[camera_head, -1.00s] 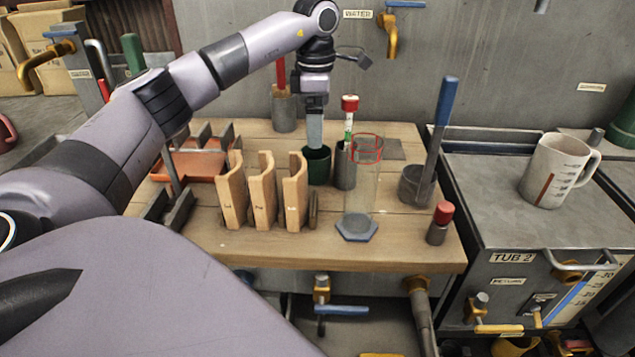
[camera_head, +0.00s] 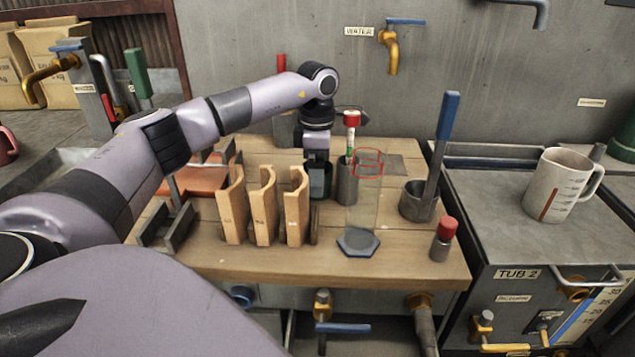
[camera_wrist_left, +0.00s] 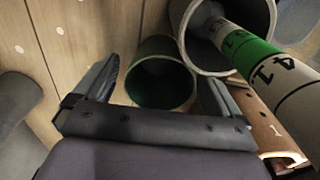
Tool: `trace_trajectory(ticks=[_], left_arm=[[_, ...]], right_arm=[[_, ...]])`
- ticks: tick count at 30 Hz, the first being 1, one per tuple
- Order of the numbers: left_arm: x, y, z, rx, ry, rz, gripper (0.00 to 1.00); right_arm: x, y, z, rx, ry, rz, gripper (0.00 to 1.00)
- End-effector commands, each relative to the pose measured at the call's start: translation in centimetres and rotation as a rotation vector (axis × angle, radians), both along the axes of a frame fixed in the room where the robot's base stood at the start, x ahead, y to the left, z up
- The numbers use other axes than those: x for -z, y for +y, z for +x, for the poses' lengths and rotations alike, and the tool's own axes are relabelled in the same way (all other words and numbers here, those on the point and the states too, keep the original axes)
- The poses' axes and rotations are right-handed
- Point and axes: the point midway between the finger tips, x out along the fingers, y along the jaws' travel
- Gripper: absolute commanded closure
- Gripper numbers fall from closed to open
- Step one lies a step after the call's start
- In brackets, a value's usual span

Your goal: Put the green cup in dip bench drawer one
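The dark green cup (camera_head: 321,183) stands upright on the wooden bench top (camera_head: 400,250), behind the wooden slotted holders. It also shows in the left wrist view (camera_wrist_left: 161,88), mouth facing the camera. My left gripper (camera_wrist_left: 158,78) is open, with one finger on each side of the cup. A gap shows between the left finger and the cup; the right finger is close to its wall, and I cannot tell whether it touches. In the head view the gripper (camera_head: 317,164) is low over the cup and hides part of it. I cannot make out drawer one. My right gripper is out of view.
A grey cylinder (camera_head: 347,187) holding a red-capped green-and-white tube (camera_head: 351,125) stands close beside the cup. A clear cylinder (camera_head: 363,205) stands in front to the right. Wooden holders (camera_head: 264,205) stand front left. A grey pot (camera_head: 417,205) holds a blue-handled tool.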

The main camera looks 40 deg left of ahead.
Motion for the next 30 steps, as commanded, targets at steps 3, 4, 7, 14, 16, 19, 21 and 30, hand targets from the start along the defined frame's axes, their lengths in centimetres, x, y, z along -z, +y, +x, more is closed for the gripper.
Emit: trace_trajectory(ticks=[3, 4, 7, 14, 16, 19, 21, 30], left_arm=[[0.0, 0.0, 0.0, 0.000, 0.000, 0.000, 0.41], [0.0, 0.0, 0.0, 0.000, 0.000, 0.000, 0.50], [-0.1, 0.0, 0.0, 0.000, -0.001, -0.001, 0.59], [-0.2, 0.0, 0.0, 0.000, -0.001, 0.000, 0.64], [-0.4, 0.0, 0.1, 0.000, -0.002, -0.001, 0.64], [-1.1, 0.0, 0.1, 0.000, -0.003, -0.002, 0.64], [-1.9, 0.0, 0.1, 0.000, -0.004, -0.002, 0.64], [-8.4, -0.1, 0.2, 0.000, -0.007, -0.002, 0.64]], right_arm=[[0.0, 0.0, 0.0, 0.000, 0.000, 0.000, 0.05], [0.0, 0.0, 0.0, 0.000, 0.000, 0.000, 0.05], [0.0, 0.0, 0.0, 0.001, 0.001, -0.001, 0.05], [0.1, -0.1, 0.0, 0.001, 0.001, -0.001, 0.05], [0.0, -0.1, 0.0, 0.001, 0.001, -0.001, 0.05], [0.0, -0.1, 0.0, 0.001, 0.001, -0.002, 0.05], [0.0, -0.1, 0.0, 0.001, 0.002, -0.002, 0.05], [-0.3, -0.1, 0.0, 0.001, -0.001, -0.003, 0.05]])
